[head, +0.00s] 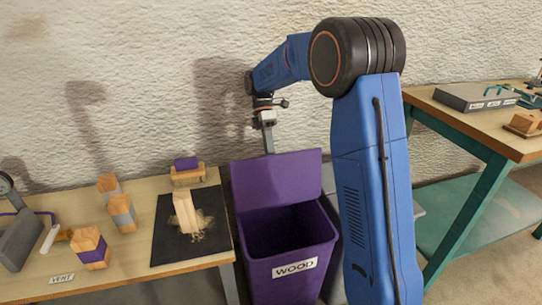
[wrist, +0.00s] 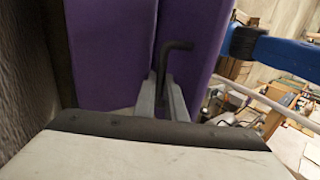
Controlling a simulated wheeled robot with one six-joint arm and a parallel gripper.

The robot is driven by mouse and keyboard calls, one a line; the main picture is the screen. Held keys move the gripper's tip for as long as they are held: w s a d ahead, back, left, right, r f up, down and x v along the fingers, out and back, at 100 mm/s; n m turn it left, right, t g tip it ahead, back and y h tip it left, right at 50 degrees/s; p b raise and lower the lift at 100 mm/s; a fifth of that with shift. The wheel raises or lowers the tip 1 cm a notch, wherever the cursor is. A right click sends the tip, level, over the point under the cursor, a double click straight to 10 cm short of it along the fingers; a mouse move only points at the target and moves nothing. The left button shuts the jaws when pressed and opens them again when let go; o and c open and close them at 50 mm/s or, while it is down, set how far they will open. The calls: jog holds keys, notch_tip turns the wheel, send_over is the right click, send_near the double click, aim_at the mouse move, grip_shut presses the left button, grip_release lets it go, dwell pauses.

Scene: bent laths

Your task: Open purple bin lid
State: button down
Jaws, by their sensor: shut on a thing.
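The purple bin (head: 290,280) stands on the floor with a white WOOD label on its front. Its purple lid (head: 277,172) is raised, standing up at the bin's back, and the dark inside shows. My gripper (head: 268,142) points down at the lid's top edge. In the wrist view my gripper (wrist: 163,88) is shut on a dark bent rod (wrist: 163,60), with purple surfaces on both sides of it. I cannot tell whether the rod is fixed to the lid.
A workbench (head: 130,283) at left carries wood blocks (head: 123,213), a black mat (head: 165,240) with shavings, and a VENT label. A teal-legged bench (head: 490,150) stands at right. The textured wall is close behind the bin.

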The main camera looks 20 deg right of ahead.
jog(key=shift+w+f+g, duration=0.25)
jog(key=shift+f+g, duration=0.05)
jog(key=c, duration=1.8)
grip_release()
jog(key=shift+r, duration=0.2)
notch_tip(320, 180, up, 10)
jog(key=shift+f, duration=0.15)
